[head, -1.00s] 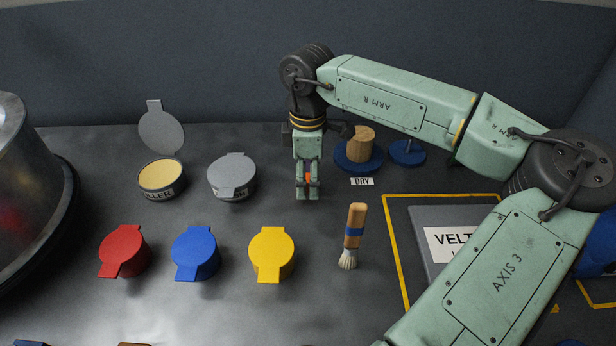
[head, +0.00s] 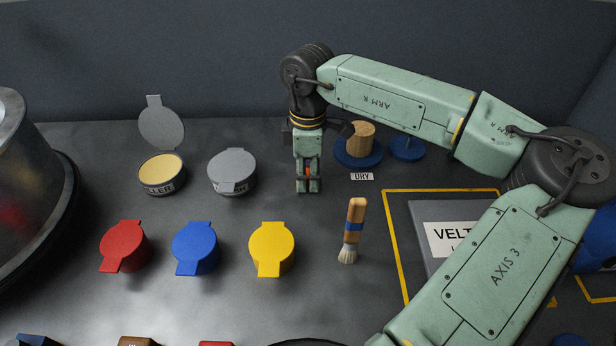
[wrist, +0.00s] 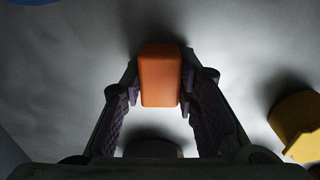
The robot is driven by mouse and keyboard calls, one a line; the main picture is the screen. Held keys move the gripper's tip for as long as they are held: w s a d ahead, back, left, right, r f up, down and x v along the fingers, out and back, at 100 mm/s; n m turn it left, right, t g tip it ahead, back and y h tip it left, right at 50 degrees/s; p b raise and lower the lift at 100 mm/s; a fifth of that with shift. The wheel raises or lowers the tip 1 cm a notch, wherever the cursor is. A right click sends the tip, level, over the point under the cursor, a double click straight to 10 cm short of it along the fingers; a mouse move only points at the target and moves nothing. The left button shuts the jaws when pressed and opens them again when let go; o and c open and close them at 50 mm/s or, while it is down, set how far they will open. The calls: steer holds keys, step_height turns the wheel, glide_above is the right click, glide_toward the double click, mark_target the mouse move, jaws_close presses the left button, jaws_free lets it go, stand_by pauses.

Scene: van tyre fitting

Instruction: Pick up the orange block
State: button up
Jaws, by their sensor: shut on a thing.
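The orange block (wrist: 160,76) is between the two fingers of my gripper (wrist: 160,98) in the wrist view, with a finger pad close against each side. In the head view my gripper (head: 309,184) points down at the back middle of the table, and only a small orange patch of the block (head: 308,173) shows between the fingers. My gripper is shut on the block. The fingers hide most of it in the head view, and I cannot tell there whether it touches the table.
An open cream filler tin (head: 161,171) and a lidded grey tin (head: 232,172) stand left of my gripper. Red (head: 124,246), blue (head: 195,248) and yellow (head: 271,249) tins stand in front. A brush (head: 353,230) lies to the right, and a wooden cylinder (head: 361,137) stands on a blue base behind it.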

mark_target(308, 173)
jaws_close()
step_height(308, 173, up, 10)
steer(key=b, duration=0.2)
steer(key=shift+b, duration=0.3)
steer(key=shift+o, duration=2.1)
jaws_free()
steer(key=c, duration=0.4)
